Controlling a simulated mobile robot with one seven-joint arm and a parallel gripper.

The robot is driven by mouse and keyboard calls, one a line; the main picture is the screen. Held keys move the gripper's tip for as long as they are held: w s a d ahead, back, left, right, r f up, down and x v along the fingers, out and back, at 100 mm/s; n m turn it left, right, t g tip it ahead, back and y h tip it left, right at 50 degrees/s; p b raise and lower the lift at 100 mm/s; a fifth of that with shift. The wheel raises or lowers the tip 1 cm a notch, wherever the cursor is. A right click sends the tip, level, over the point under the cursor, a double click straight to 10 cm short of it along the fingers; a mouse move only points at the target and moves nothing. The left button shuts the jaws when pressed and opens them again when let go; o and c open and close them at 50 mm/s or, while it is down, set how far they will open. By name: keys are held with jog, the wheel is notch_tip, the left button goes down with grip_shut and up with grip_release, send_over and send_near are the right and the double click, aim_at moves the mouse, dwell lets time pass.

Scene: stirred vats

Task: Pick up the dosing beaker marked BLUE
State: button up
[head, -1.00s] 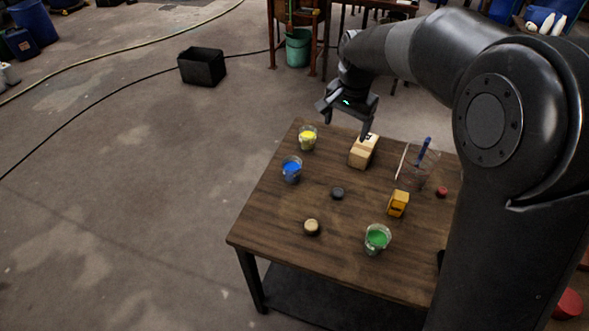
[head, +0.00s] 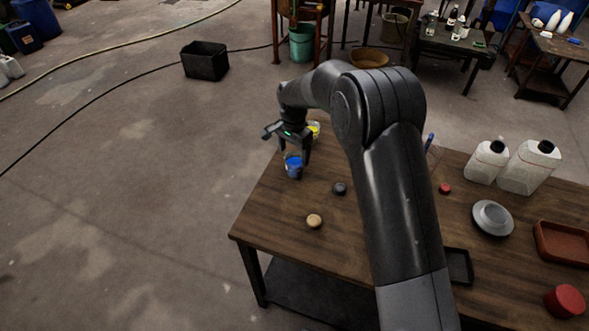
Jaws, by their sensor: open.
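The blue beaker (head: 293,167), a small clear cup with blue content, stands upright on the wooden table (head: 275,206) near its left edge. No lettering on it can be read. My gripper (head: 292,160) is open and points down at the blue beaker, its fingers near the beaker's rim. I cannot tell whether the fingers are around the beaker or just above it. The yellow beaker (head: 314,130) stands behind, partly hidden by my gripper and arm. The green beaker is hidden behind my arm.
A dark round lid (head: 339,188) and a tan round piece (head: 314,221) lie nearby. Two white jugs (head: 487,160) (head: 530,167), a grey dish (head: 492,218), a reddish tray (head: 562,242) and a red lid (head: 565,301) are at the right. The table's left front is clear.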

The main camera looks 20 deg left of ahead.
aim_at(294, 166)
jog(key=f, duration=0.6)
jog(key=shift+s+d+f, duration=0.15)
jog(key=shift+d+f, duration=0.05)
jog(key=c, duration=1.1)
jog(key=shift+c, duration=0.2)
jog(key=shift+r, duration=0.1)
